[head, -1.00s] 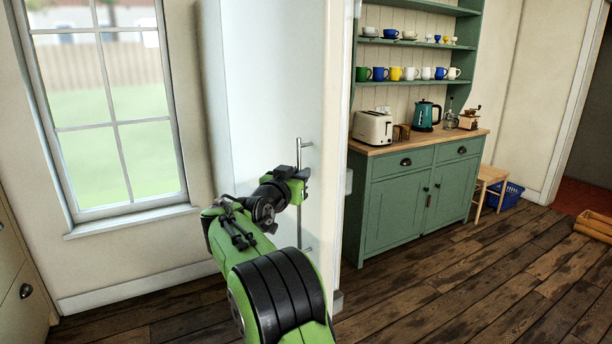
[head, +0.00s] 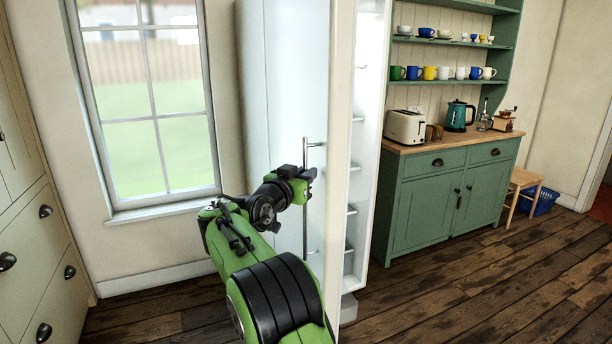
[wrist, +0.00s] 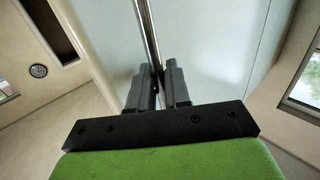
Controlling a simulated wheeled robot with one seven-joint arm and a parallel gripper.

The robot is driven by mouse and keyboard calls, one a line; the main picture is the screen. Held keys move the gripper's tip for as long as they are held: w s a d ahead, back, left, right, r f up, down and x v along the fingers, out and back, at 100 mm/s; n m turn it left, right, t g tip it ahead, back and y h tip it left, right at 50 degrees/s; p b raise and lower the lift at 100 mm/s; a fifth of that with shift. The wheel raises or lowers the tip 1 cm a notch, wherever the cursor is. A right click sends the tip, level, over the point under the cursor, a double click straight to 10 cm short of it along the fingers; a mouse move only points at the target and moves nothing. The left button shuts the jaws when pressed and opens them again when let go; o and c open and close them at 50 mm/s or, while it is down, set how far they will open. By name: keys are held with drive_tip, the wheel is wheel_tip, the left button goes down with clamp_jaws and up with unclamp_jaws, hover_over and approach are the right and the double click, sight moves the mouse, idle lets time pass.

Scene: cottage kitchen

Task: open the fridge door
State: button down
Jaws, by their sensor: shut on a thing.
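The fridge door (head: 285,80) is a tall pale panel in the middle of the head view. It stands partly open, and white shelves (head: 351,212) show beyond its cream edge (head: 341,130). Its handle (head: 305,225) is a thin upright metal bar. My gripper (head: 306,176) is shut on the upper part of this bar. In the wrist view the bar (wrist: 147,30) runs down between the two dark fingers (wrist: 160,88). The fingers hide the stretch of bar that they hold.
A window (head: 150,110) is in the wall at left, with cream drawers (head: 35,260) at the far left. A green cabinet (head: 430,205) with a toaster (head: 405,127) and a kettle (head: 458,115) stands at right. The wooden floor (head: 470,290) in front of it is clear.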

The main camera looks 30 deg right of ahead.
drive_tip(key=c, duration=1.2)
unclamp_jaws()
drive_tip(key=shift+w, duration=0.1)
drive_tip(key=shift+c, duration=0.2)
drive_tip(key=shift+a, duration=0.1)
drive_tip(key=v, duration=1.5)
drive_tip(key=shift+s+a, duration=0.25)
drive_tip(key=shift+d, duration=0.1)
